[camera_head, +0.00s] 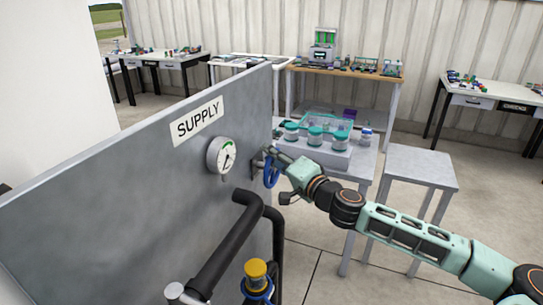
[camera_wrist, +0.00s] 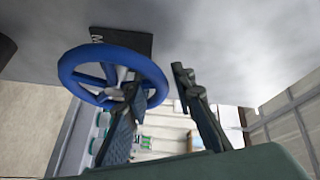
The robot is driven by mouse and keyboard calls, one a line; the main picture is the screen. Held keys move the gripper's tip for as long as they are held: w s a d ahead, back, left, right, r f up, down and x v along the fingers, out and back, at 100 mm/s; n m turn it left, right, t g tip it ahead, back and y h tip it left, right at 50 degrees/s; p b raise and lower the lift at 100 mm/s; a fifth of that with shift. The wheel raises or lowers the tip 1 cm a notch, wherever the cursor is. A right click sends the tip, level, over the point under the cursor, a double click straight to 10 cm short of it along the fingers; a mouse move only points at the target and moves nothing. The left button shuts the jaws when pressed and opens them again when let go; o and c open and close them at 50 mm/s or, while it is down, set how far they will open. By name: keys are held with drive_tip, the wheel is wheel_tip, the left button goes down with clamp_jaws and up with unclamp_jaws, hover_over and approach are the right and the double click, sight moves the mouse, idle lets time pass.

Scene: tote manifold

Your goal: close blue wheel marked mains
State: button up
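The blue wheel (camera_wrist: 70,70) stands out from the grey panel in the wrist view, in front of a dark plate (camera_wrist: 122,41) with an "M" showing; the rest of its marking is hidden. The wheel also shows in the head view (camera_head: 271,174), edge-on at the panel's right end. My gripper (camera_wrist: 158,84) is open at the wheel's right side. Its left finger overlaps the wheel's opening and its right finger is outside the rim, so the right part of the rim appears between them. I cannot tell whether either finger touches it. In the head view my gripper (camera_head: 279,164) is beside the wheel.
A gauge (camera_head: 221,155) and a SUPPLY sign (camera_head: 197,119) are on the panel. Black pipes (camera_head: 229,243) and a yellow-topped fitting with blue around it (camera_head: 257,273) stand in front. Behind my gripper is a bench with teal-lidded jars (camera_head: 315,136); a grey stool (camera_head: 421,165) stands right.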

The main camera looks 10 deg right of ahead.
clamp_jaws()
drive_tip(key=p, duration=0.1)
drive_tip(key=r+m+p, duration=0.1)
drive_tip(key=shift+w+d+g+p, duration=0.2)
drive_tip(key=shift+w+g+p, duration=0.1)
drive_tip(key=shift+p, duration=0.05)
drive_tip(key=shift+w+d+f+m+g+h+p, duration=0.1)
drive_tip(key=shift+w+d+m+g+h+p, duration=0.2)
drive_tip(key=shift+m+p, duration=0.6)
drive_tip(key=shift+w+f, duration=0.1)
drive_tip(key=shift+f, duration=0.05)
drive_tip(key=shift+o, duration=1.3)
unclamp_jaws()
drive_tip(key=shift+f+g, duration=0.1)
drive_tip(key=shift+g, duration=0.2)
